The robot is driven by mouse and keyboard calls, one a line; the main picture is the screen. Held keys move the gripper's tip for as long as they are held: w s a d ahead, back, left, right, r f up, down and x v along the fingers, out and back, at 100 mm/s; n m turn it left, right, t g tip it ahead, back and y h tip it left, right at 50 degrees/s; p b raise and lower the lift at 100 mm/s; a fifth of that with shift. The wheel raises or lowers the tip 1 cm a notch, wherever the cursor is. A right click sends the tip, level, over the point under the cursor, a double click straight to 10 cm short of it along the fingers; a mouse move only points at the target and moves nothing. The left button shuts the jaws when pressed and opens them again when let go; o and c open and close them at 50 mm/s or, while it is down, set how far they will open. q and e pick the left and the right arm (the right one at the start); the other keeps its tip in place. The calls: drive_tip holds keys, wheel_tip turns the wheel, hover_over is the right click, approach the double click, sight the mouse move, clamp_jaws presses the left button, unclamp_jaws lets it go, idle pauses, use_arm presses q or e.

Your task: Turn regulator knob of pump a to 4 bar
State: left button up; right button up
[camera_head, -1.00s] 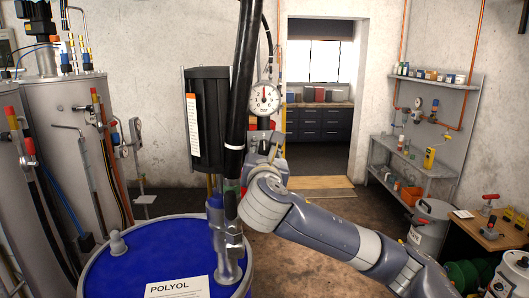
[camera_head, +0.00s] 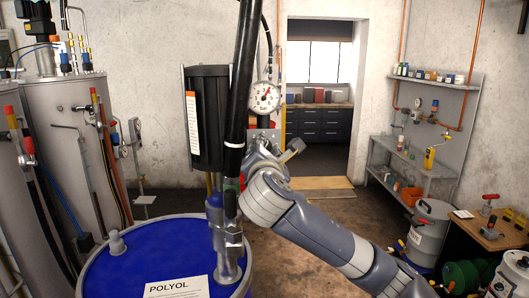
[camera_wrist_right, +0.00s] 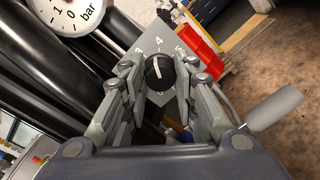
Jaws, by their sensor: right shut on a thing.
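My right gripper (camera_head: 260,146) is at the pump beside the dark hoses. In the right wrist view its fingers (camera_wrist_right: 160,82) are shut around the black regulator knob (camera_wrist_right: 159,73). The knob's white mark points up, slightly left, close to the 4 on the grey scale plate (camera_wrist_right: 148,41); 3 and 5 show to either side. In the head view the knob is hidden by the gripper. My left gripper is not in view.
The black pump motor (camera_head: 208,117) and thick dark hose (camera_head: 239,95) stand close left of the gripper. The blue polyol drum (camera_head: 125,262) is below. A shelf (camera_head: 420,165) and table (camera_head: 480,232) stand at the right; floor between is partly clear.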

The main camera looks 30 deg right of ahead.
drive_tip(key=shift+m, duration=1.3)
drive_tip(key=o, duration=1)
drive_tip(key=shift+o, duration=0.2)
drive_tip(key=v, duration=1.2)
drive_tip(key=shift+f, duration=0.1)
